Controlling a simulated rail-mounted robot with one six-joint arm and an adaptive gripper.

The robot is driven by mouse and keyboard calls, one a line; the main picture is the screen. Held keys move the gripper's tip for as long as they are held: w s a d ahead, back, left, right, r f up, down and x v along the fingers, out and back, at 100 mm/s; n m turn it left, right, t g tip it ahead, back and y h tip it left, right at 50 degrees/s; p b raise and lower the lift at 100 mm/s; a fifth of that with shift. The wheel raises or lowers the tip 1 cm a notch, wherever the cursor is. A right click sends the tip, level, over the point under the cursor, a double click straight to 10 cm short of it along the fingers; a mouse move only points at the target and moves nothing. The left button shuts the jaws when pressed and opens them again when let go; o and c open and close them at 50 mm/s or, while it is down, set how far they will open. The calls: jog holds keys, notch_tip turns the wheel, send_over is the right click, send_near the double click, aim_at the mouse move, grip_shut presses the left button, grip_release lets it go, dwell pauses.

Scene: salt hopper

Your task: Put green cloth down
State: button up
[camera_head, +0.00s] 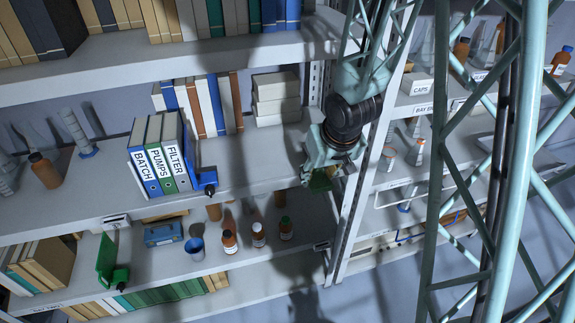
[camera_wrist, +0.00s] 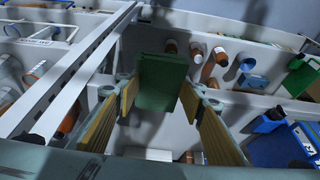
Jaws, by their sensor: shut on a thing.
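The green cloth (camera_wrist: 160,82) is a folded, dark green block between the yellow-brown fingers of my gripper (camera_wrist: 160,108) in the wrist view. My gripper is shut on it. In the head view, my gripper (camera_head: 322,172) hangs at the right end of the middle shelf, beside the white upright. Only a small part of the green cloth (camera_head: 319,182) shows there, below the gripper. The cloth is held up in front of the shelves. Whether it touches a shelf edge cannot be told.
Blue and green binders (camera_head: 160,160) and a blue bookend (camera_head: 205,178) stand left on the middle shelf. Brown bottles (camera_head: 258,236), a blue cup (camera_head: 195,249) and a blue box (camera_head: 163,234) stand below. The white upright (camera_head: 357,200) is close right. The middle shelf has free room (camera_head: 262,165).

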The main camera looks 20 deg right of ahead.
jog(key=p, duration=0.3)
send_near(288, 165)
jog(key=shift+w+d+f, duration=0.1)
jog(key=shift+w+f, duration=0.65)
jog(key=shift+f, duration=0.3)
jog(key=shift+w, duration=0.45)
jog(key=shift+f+b, duration=1.65)
jog(key=shift+f, duration=0.15)
jog(key=shift+f, duration=0.15)
jog(key=o, duration=1)
jog(key=shift+c, duration=0.2)
